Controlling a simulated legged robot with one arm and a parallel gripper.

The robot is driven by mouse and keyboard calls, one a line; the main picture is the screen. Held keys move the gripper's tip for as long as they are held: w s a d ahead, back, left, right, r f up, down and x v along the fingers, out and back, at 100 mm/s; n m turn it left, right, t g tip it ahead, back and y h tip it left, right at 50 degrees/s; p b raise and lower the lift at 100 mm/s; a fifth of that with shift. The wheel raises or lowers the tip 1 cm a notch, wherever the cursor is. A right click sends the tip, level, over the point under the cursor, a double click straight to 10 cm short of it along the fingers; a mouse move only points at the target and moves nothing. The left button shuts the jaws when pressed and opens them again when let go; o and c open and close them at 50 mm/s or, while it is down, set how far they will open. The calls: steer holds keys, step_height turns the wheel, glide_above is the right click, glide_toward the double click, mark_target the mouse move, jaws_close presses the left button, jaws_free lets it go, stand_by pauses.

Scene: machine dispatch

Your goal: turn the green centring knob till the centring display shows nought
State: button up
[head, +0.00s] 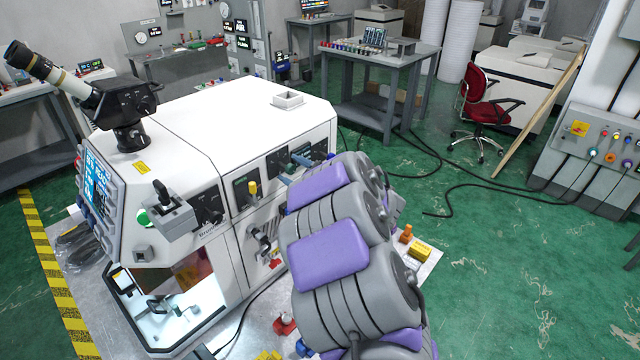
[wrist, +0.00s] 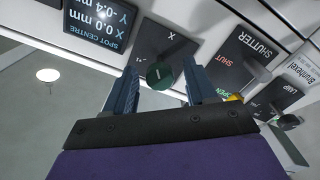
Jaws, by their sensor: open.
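In the wrist view, which is turned nearly upside down, the green knob (wrist: 161,77) sits on a dark panel marked X. My gripper (wrist: 160,71) is open, with one finger on each side of the knob in the picture. A gap shows on both sides, and I cannot tell how deep the fingertips reach. The centring display (wrist: 98,22) is headed SPOT CENTRE and reads X 0.0 mm and Y -0.4 mm.
In the wrist view, a shutter panel (wrist: 247,65) and a lamp panel (wrist: 278,97) lie right of the knob, close to the right finger. In the head view, the white machine (head: 225,125) carries an eyepiece tube (head: 62,78) and a joystick box (head: 168,217). Green floor lies open at right.

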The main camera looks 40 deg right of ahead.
steer(key=s+d, duration=0.2)
steer(key=s, duration=1.4)
steer(key=shift+d, duration=0.2)
steer(key=shift+p, duration=0.3)
steer(key=w+m+p, duration=0.1)
steer(key=w+m, duration=0.1)
steer(key=w, duration=0.3)
steer(key=w+a+m+p, duration=0.1)
steer(key=w+m, duration=0.2)
steer(key=w, duration=0.3)
steer(key=w+a+m+y+p, duration=0.1)
steer(key=w+m+p, duration=0.1)
steer(key=w, duration=0.4)
steer(key=shift+w+a+f+m, duration=0.15)
steer(key=shift+a+m, duration=0.1)
steer(key=shift+m, duration=0.25)
steer(key=c, duration=1)
steer(key=shift+p, duration=0.35)
steer(key=shift+c, duration=0.2)
